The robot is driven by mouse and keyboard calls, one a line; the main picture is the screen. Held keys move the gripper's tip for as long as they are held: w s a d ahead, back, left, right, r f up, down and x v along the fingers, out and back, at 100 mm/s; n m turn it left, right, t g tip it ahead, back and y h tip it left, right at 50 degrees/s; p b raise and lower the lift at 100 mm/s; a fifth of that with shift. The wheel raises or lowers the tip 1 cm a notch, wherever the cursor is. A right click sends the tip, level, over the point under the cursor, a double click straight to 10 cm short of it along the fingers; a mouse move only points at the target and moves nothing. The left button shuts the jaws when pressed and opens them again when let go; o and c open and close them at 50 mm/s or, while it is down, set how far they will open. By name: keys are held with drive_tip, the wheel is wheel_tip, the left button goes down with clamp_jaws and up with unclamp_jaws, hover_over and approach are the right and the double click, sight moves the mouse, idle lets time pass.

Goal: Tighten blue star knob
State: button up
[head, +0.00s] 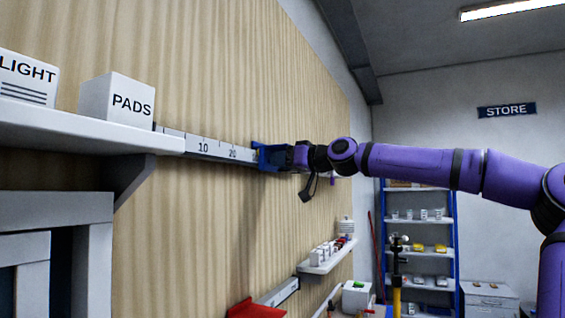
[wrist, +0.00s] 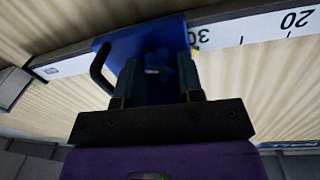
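A blue carriage (head: 268,157) sits on a white rail with a printed scale on the wooden wall. In the wrist view its blue plate (wrist: 115,52) shows close up, beside the 30 mark. My gripper (head: 298,157) is right at the carriage, coming from the right in the head view. In the wrist view my gripper (wrist: 156,66) has its two dark fingers apart, pointing at the plate. Dark blue, shadowed shapes and a small bright metal spot lie between the fingers.
A black curved handle (wrist: 100,68) stands out from the carriage's left side in the wrist view. The scale rail (head: 205,148) runs along the wall. A shelf (head: 85,128) with a PADS box (head: 118,99) is at left; a lower shelf (head: 328,258) holds small items.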

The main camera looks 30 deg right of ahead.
drive_tip(key=m, duration=0.3)
idle(0.4)
drive_tip(key=o, duration=0.9)
drive_tip(key=v, duration=1)
drive_tip(key=shift+s+d+r, duration=0.1)
drive_tip(key=shift+s+d, duration=0.15)
drive_tip(key=shift+s, duration=0.1)
